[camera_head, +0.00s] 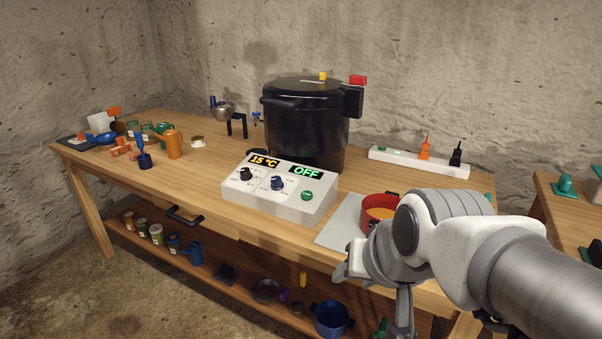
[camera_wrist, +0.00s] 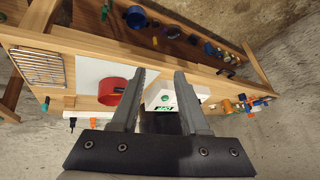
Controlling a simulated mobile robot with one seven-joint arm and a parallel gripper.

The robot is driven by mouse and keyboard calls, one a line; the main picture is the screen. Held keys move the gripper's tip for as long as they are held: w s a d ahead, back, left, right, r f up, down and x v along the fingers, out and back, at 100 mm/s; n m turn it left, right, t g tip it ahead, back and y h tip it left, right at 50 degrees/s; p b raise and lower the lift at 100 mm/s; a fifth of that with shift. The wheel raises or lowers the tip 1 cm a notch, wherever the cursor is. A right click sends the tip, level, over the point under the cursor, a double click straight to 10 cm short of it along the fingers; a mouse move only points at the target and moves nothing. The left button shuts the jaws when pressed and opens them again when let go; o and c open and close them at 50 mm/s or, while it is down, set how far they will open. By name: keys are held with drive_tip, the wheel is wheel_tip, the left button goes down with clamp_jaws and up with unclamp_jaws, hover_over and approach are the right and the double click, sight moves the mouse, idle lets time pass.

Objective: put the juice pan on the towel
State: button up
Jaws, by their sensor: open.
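The juice pan is a red pan (camera_head: 379,204) with orange liquid inside, near the table's front right in the head view. My arm hides its right part. The red pan (camera_wrist: 112,91) also shows in the wrist view, left of my fingers. A pale flat cloth, seemingly the towel (camera_head: 341,222), lies on the tabletop at the pan; it shows white in the wrist view (camera_wrist: 88,72). The pan overlaps it, but I cannot tell how much of its base rests on it. My gripper (camera_head: 376,289) is open and empty, in front of the table edge; its fingers (camera_wrist: 160,76) are apart.
A white control box (camera_head: 280,190) reading 15 °C and OFF stands left of the towel. A large black pot (camera_head: 305,125) stands behind it, and a power strip (camera_head: 418,163) lies at the back right. A wire rack (camera_wrist: 38,66) shows in the wrist view. Small items crowd the table's left.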

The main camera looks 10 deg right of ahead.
drive_tip(key=s, duration=0.1)
drive_tip(key=s+d+n, duration=0.1)
drive_tip(key=s, duration=0.1)
drive_tip(key=s+d+n+g+h, duration=0.1)
drive_tip(key=s, duration=0.1)
drive_tip(key=shift+s+r, duration=0.15)
drive_tip(key=shift+r, duration=0.25)
wheel_tip(320, 180, up, 14)
drive_tip(key=p, duration=1.4)
drive_tip(key=shift+r, duration=0.15)
